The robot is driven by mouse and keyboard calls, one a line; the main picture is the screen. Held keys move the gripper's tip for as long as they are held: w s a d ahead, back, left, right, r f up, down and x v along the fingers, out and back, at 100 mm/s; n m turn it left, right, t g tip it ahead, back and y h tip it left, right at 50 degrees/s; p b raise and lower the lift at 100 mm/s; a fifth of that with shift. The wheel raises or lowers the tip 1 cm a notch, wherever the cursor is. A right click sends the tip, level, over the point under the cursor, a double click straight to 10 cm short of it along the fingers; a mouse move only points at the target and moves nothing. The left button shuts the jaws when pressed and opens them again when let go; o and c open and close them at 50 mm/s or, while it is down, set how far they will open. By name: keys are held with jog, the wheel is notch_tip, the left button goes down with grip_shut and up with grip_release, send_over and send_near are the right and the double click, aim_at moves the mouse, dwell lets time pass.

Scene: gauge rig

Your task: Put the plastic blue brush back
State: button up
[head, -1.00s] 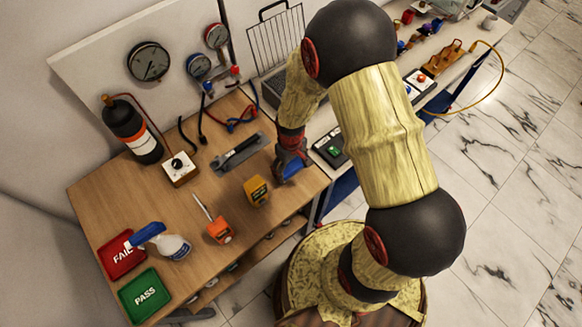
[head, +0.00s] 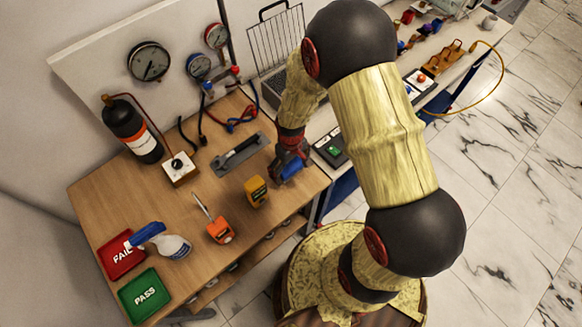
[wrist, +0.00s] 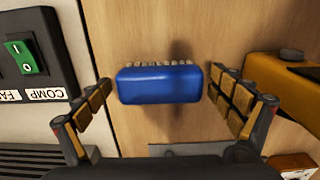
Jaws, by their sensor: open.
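The blue plastic brush (wrist: 160,85) lies on the wooden bench top, its pale bristles showing along its far edge in the wrist view. In the head view the blue brush (head: 292,168) shows just below my gripper (head: 289,160), near the bench's right edge. In the wrist view my gripper (wrist: 160,100) is open, with one finger on each side of the brush. The brush's near side is partly hidden by my gripper in the head view.
A yellow device (head: 256,191) stands close to the left of the brush. A grey tray with a dark tool (head: 239,154) lies behind it. A black switch box (wrist: 33,55) sits to the right in the head view.

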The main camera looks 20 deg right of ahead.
notch_tip(320, 180, up, 12)
jog(key=p, duration=0.1)
notch_tip(320, 180, up, 16)
jog(key=m+t, duration=0.1)
jog(key=t, duration=0.1)
send_over(291, 167)
jog(key=s, duration=0.2)
jog(key=s+r+m+t, duration=0.2)
jog(key=s+r+t, duration=0.1)
jog(key=s+r, duration=0.9)
notch_tip(291, 167, up, 2)
jog(key=shift+m+t, duration=0.3)
jog(key=shift+f, duration=0.1)
notch_tip(291, 167, down, 9)
jog(key=b, duration=0.8)
jog(key=shift+b, duration=0.35)
jog(key=shift+w, duration=0.1)
